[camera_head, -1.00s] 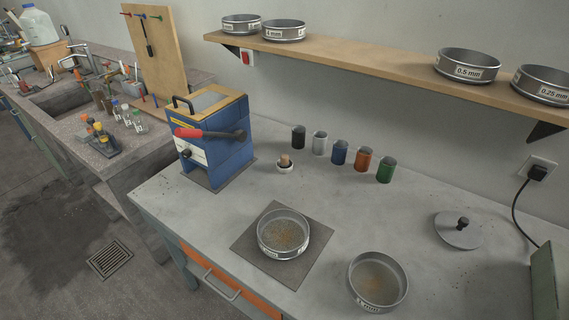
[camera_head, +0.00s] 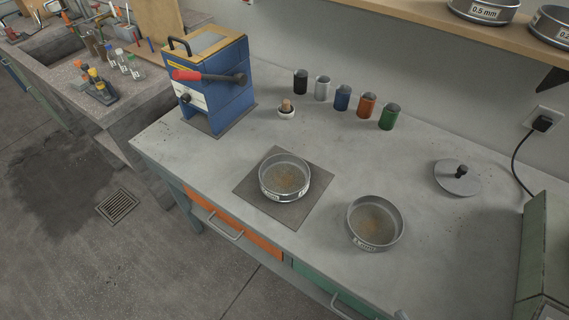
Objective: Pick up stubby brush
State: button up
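A small stubby item (camera_head: 286,107) stands upright on the bench behind the sieves, with a wooden knob on top and a pale, round lower part. It may be the stubby brush, but it is too small to tell whether the pale part is bristle or a little cup. No other brush can be made out clearly.
A sieve (camera_head: 284,178) rests on a dark mat (camera_head: 257,193); another sieve (camera_head: 374,222) stands to its right. A blue machine (camera_head: 212,84) with a red-handled lever is at left, several coloured cups (camera_head: 342,97) behind, a lid (camera_head: 457,177) at right. Bare bench lies between.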

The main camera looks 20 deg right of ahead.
aim_at(286, 108)
jog(key=i+j+z, duration=0.2)
jog(key=i, duration=0.3)
jog(key=i+j+z, duration=0.25)
jog(key=i+j, duration=0.25)
